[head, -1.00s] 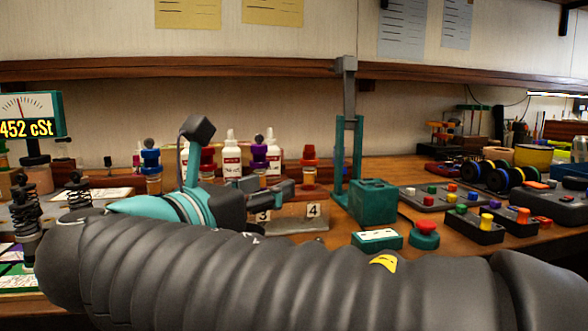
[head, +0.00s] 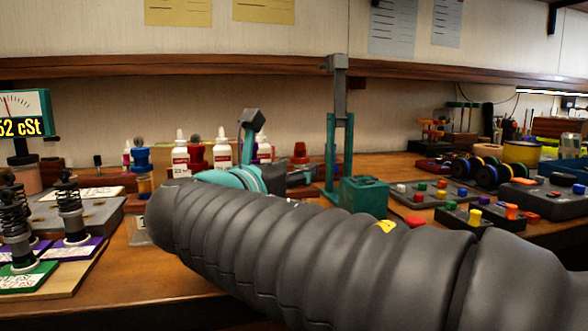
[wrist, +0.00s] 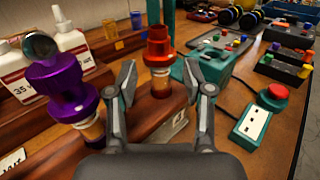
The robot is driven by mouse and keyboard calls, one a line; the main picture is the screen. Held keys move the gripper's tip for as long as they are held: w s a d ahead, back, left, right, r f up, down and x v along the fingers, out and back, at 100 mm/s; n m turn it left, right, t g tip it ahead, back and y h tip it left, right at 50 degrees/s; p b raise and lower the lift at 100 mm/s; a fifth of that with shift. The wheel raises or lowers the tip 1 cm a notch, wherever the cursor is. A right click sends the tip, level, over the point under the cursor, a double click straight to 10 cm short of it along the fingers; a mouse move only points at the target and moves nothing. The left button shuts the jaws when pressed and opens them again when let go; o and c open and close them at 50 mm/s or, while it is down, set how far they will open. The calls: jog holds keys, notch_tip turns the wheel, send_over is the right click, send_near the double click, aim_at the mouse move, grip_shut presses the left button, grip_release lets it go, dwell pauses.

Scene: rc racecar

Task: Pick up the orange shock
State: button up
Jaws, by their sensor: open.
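The orange shock (wrist: 158,62) stands upright on a wooden stepped rack in the wrist view. It has a wide orange cap and a clear amber lower body. My gripper (wrist: 159,80) is open, with one finger on each side of the shock in the picture; I cannot tell whether the fingers reach it in depth. In the head view the orange shock's cap (head: 300,150) shows beyond my gripper (head: 308,177), and its lower part is hidden. A purple shock (wrist: 66,92) stands left of my left finger in the wrist view.
White bottles (wrist: 72,38) stand behind the purple shock. A teal press (head: 340,140) rises just right of the orange shock. A teal box with a red button (wrist: 277,91) lies to the right. Black spring shocks (head: 68,205) stand at the left.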

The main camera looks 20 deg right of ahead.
jog(key=shift+x, duration=1.25)
grip_shut()
jog(key=shift+r, duration=0.15)
notch_tip(320, 180, up, 12)
jog(key=p, duration=0.3)
jog(key=shift+r, duration=2.85)
